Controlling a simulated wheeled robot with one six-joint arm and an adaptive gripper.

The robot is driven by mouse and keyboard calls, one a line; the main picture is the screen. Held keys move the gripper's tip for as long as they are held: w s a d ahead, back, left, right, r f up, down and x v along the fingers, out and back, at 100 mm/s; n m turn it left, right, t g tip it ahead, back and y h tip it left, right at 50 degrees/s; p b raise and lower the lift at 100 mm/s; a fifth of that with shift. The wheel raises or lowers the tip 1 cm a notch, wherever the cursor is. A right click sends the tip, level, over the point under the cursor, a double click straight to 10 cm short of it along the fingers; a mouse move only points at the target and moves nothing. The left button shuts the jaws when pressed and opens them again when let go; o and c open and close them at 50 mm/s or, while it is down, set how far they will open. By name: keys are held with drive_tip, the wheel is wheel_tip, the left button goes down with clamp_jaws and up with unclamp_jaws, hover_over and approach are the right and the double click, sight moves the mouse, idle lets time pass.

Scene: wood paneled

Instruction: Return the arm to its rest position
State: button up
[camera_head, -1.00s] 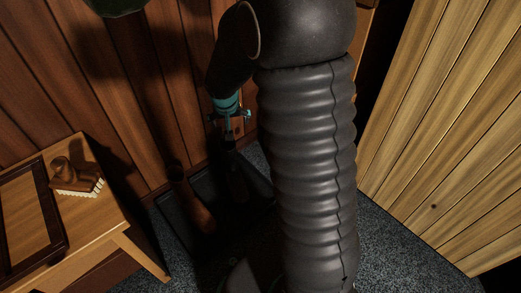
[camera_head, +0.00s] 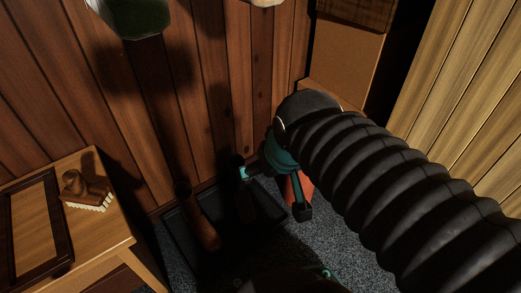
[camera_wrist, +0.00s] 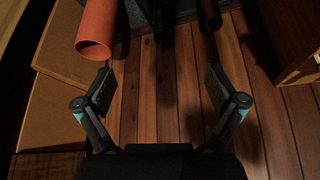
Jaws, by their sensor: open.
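My gripper (camera_head: 272,192) is at the end of my black ribbed arm, which reaches in from the lower right in the head view. Its teal-and-black fingers are spread, with nothing between them. In the wrist view the open fingers of my gripper (camera_wrist: 159,85) show against the wood-panelled wall (camera_wrist: 160,110). An orange-red tube (camera_wrist: 95,35) lies beyond the left finger there, apart from it. In the head view the tube (camera_head: 293,190) is partly hidden behind my gripper.
A wooden table (camera_head: 110,235) at left bears a brush (camera_head: 87,193) and a dark frame (camera_head: 60,225). A black tray (camera_head: 180,240) holds a brown cylinder (camera_head: 203,230). A cardboard box (camera_head: 345,62) stands behind my arm. Light wooden panelling (camera_head: 450,80) is at right.

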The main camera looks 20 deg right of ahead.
drive_tip(key=shift+s+a, duration=0.1)
drive_tip(key=shift+s, duration=0.75)
drive_tip(key=shift+r, duration=0.1)
wheel_tip(320, 180, up, 6)
drive_tip(key=p, duration=0.6)
